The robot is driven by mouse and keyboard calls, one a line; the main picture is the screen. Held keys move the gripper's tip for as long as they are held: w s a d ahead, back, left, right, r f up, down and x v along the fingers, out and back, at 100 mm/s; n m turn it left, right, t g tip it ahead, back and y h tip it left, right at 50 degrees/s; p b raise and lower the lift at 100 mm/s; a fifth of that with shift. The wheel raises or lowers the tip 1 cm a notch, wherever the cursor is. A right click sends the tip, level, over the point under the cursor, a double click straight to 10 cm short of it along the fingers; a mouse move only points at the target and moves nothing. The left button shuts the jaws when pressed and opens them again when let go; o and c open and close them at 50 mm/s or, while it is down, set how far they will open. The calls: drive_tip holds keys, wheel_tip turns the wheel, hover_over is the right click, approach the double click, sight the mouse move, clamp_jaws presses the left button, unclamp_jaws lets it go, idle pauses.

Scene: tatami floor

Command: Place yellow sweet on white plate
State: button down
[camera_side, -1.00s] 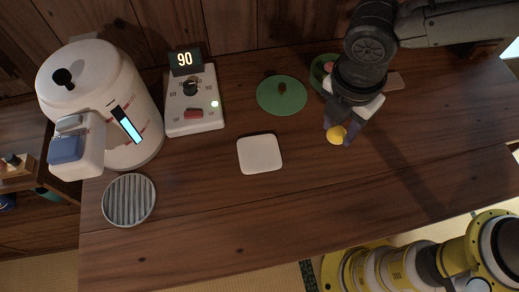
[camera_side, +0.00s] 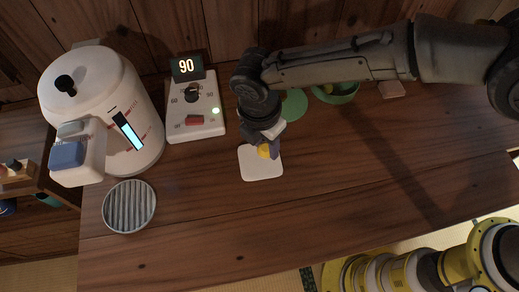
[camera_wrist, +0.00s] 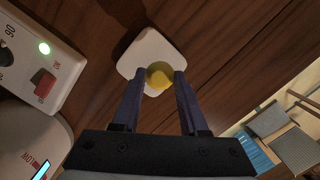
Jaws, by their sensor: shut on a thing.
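The yellow sweet (camera_side: 264,151) is a small round piece between the fingertips of my gripper (camera_side: 268,150). My gripper is shut on it and is over the white plate (camera_side: 262,171), a square with rounded corners on the wooden table. In the wrist view the sweet (camera_wrist: 159,76) sits between the two fingers of my gripper (camera_wrist: 160,80), in front of the lower part of the plate (camera_wrist: 150,45). I cannot tell whether the sweet touches the plate.
A white kettle (camera_side: 88,85) and a control box (camera_side: 195,110) showing 90 stand to the left. A ribbed round coaster (camera_side: 129,206) lies at the front left. A green lid (camera_side: 294,104), green bowl (camera_side: 338,97) and pinkish block (camera_side: 391,89) are behind.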

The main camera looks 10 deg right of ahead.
sight(260, 160)
drive_tip(key=shift+w+a+f, duration=0.4)
drive_tip(key=shift+f, duration=0.3)
drive_tip(key=shift+a+f, duration=0.1)
drive_tip(key=shift+f, duration=1.55)
drive_tip(key=shift+c, duration=2.2)
unclamp_jaws()
drive_tip(key=shift+f, duration=0.15)
wheel_tip(260, 160, up, 12)
drive_tip(key=a, duration=0.1)
drive_tip(key=shift+s, duration=0.35)
drive_tip(key=shift+a+r, duration=0.1)
drive_tip(key=shift+r, duration=0.1)
